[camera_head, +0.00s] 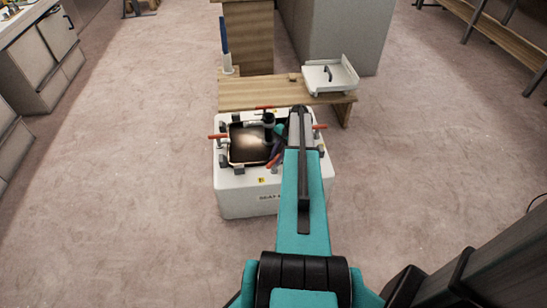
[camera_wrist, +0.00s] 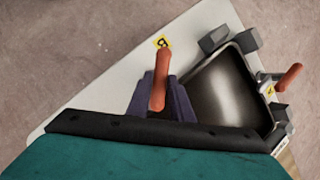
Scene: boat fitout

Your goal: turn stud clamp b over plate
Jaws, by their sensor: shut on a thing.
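A white box (camera_head: 240,203) stands on the floor in the head view, with a dark metal plate (camera_head: 248,146) in its top. The plate also shows in the wrist view (camera_wrist: 222,92). Stud clamp b has an orange handle (camera_wrist: 161,78) beside a yellow label marked b (camera_wrist: 162,42). My gripper (camera_wrist: 160,98) has its purple fingers on either side of this handle, shut on it. The handle points toward the label, away from the plate. The clamp's lower part is hidden by my fingers and wrist. In the head view my arm covers part of the box.
Other orange-handled clamps stand around the plate, at the left (camera_head: 217,136), the back (camera_head: 264,107) and the right (camera_head: 320,126). Grey blocks (camera_wrist: 213,39) sit at the plate's edge. A wooden bench (camera_head: 245,94) behind holds a white tray (camera_head: 318,88). The floor on both sides is clear.

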